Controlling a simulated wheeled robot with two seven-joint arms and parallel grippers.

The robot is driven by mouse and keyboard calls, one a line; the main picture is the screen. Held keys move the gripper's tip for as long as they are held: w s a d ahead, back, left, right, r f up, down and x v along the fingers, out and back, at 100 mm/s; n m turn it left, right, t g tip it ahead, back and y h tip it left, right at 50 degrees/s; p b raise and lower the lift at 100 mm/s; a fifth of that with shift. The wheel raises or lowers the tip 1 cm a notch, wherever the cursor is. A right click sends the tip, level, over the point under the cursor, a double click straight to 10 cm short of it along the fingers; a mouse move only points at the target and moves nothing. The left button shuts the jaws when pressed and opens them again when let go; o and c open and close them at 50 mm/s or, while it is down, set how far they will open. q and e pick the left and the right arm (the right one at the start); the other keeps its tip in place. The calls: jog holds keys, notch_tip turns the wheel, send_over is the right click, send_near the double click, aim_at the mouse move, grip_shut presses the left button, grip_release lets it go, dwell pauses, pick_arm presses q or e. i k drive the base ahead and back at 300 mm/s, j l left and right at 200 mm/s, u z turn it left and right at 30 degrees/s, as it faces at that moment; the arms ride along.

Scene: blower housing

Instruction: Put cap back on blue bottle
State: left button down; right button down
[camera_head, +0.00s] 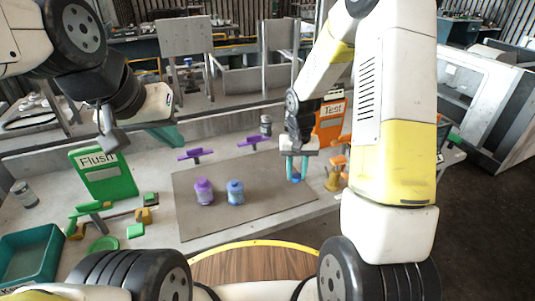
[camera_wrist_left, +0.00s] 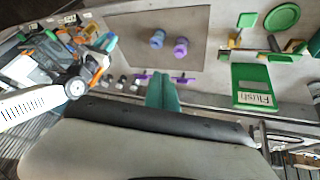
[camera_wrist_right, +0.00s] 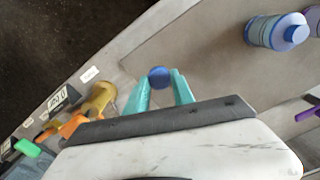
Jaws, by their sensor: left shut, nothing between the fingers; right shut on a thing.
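The blue bottle (camera_head: 235,192) stands upright on the grey mat, right of the purple bottle (camera_head: 204,191). It also shows at the upper right of the right wrist view (camera_wrist_right: 272,31), with a narrower top; I cannot tell its opening clearly. My right gripper (camera_head: 296,170) is shut on a blue cap (camera_wrist_right: 159,77), held between its teal fingertips near the mat's right edge, right of the blue bottle and apart from it. My left gripper (camera_wrist_left: 163,92) is shut and empty, raised at the back left, away from both bottles.
Two purple pieces (camera_head: 196,154) lie by the mat's back edge. A green "Flush" sign (camera_head: 104,175), green parts and a teal bin (camera_head: 30,254) are at left. An orange "Test" sign (camera_head: 331,122) and a yellow part (camera_head: 332,180) stand right. The mat (camera_head: 240,222) is clear around the bottles.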

aim_at(235, 186)
jog(key=k, duration=0.65)
jog(key=l+u, duration=0.1)
jog(key=u, duration=1.7)
jog(key=k+l, duration=0.1)
jog(key=l, duration=0.35)
jog(key=k+l, duration=0.15)
jog(key=l, duration=0.25)
jog(key=k+l, duration=0.1)
jog(key=l, duration=0.35)
jog(key=k+l, duration=0.1)
jog(key=l, duration=0.35)
jog(key=k+l, duration=0.15)
jog(key=l, duration=0.3)
jog(key=k+l, duration=0.1)
jog(key=l, duration=0.3)
